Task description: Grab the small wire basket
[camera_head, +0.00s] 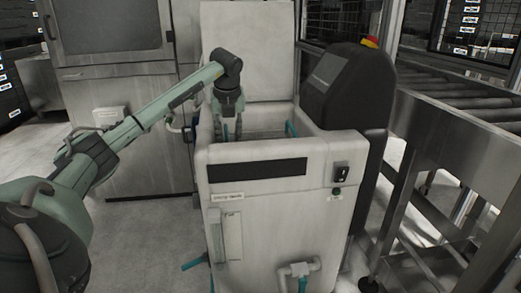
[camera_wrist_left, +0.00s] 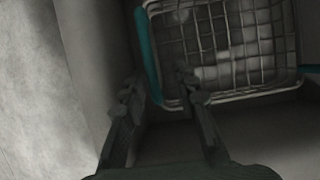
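The small wire basket (camera_wrist_left: 225,45) sits inside the washer's open tank, a wire mesh with teal handles at two sides. In the head view only a strip of the basket (camera_head: 262,134) shows above the tank's front wall; the rest is hidden. My left gripper (camera_head: 229,132) points down into the left part of the tank. In the left wrist view my left gripper (camera_wrist_left: 158,88) is open, with one finger outside the basket's near teal handle (camera_wrist_left: 146,50) and the other over the mesh side. The handle lies between the fingers in the picture; contact cannot be told. My right gripper is not in view.
The white washer (camera_head: 280,215) has raised tank walls around the basket and an upright panel (camera_head: 248,45) behind. A dark control console (camera_head: 350,85) stands close on the right. A roller conveyor (camera_head: 460,85) is further right, and a steel cabinet (camera_head: 110,40) is behind left.

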